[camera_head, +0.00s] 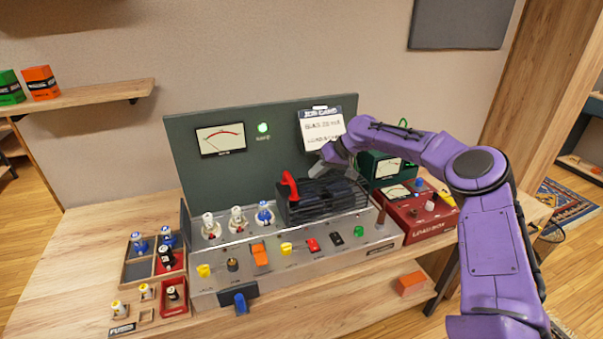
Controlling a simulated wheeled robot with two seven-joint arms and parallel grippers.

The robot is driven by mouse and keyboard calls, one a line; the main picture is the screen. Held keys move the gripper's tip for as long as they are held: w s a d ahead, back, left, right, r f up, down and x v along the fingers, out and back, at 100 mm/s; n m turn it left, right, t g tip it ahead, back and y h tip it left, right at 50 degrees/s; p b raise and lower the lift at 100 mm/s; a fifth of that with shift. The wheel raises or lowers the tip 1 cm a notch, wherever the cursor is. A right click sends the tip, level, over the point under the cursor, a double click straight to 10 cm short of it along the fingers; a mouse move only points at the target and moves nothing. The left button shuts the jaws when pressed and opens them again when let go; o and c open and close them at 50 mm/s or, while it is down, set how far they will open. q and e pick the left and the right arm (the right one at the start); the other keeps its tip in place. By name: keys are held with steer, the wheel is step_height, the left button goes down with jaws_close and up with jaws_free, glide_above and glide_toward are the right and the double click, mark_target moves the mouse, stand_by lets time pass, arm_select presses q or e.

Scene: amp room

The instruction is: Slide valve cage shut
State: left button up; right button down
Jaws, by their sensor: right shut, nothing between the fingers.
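The valve cage (325,206) is a dark slatted box on the right part of the grey amplifier chassis (223,268). A red handle (289,185) rises from its left end. Three valves, a white one (209,224), another white one (237,218) and a blue one (264,212), stand uncovered in a row to the left of the cage. My right gripper (318,170) is shut and empty, above and behind the cage, right of the red handle. Whether it touches the cage cannot be told. My left gripper is out of view.
A green panel with a meter (220,139) and a lit green lamp stands behind the chassis. A red load box (423,213) is close on the right. Trays of spare valves and fuses (138,270) lie at the left. The bench (70,260) is clear further left.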

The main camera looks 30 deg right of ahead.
mark_target(301, 189)
steer(key=shift+x, duration=1.1)
steer(key=a, duration=0.1)
steer(key=p, duration=0.1)
steer(key=a+r, duration=0.1)
steer(key=shift+w+a, duration=0.3)
steer(key=shift+w, duration=0.1)
steer(key=shift+s+a+r+p, duration=0.15)
steer(key=shift+a+p, duration=0.2)
steer(key=shift+a, duration=0.25)
